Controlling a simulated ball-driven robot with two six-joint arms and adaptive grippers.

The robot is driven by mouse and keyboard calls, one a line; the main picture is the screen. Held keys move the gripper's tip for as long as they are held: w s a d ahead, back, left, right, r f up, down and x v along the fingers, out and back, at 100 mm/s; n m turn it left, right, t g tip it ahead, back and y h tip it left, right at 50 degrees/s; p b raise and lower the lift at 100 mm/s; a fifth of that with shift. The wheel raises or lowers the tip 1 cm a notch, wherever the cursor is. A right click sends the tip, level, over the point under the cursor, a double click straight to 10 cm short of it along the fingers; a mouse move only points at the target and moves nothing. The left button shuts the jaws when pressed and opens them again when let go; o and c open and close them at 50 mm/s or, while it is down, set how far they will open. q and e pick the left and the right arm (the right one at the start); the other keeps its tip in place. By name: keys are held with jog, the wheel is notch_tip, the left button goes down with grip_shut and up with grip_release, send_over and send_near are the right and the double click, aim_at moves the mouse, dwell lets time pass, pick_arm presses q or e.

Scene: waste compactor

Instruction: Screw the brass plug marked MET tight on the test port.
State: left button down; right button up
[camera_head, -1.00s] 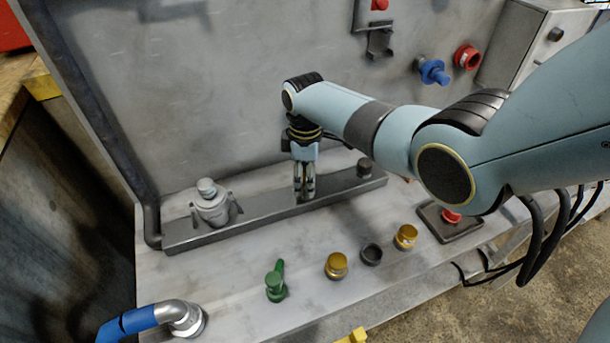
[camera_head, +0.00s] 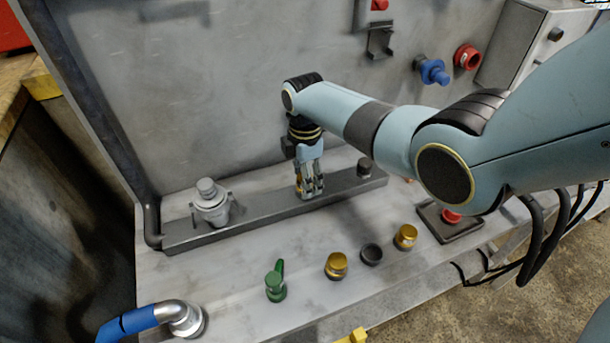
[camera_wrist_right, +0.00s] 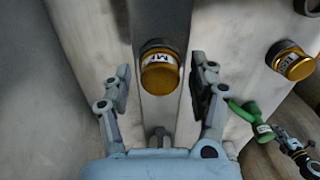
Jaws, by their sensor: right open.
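The brass plug (camera_wrist_right: 160,73) has a white label, partly turned away, on which the letters M and E can be read. It sits over a dark collar on the grey rail (camera_head: 245,222); I take this collar to be the test port. How tight it sits cannot be told. My right gripper (camera_head: 312,190) points down over the rail. In the wrist view my right gripper (camera_wrist_right: 160,88) is open, with one finger on each side of the plug and a gap at both sides. My left gripper is not seen in the head view.
On the bench stand a green handle (camera_head: 276,283), a brass cap (camera_head: 336,266), a dark ring (camera_head: 371,254) and another brass cap (camera_head: 405,237). A grey fitting (camera_head: 212,208) and a dark knob (camera_head: 365,168) stand on the rail.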

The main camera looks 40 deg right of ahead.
jog(key=n, duration=1.5)
grip_shut()
jog(key=m, duration=0.5)
dwell(0.4)
jog(key=m, duration=0.5)
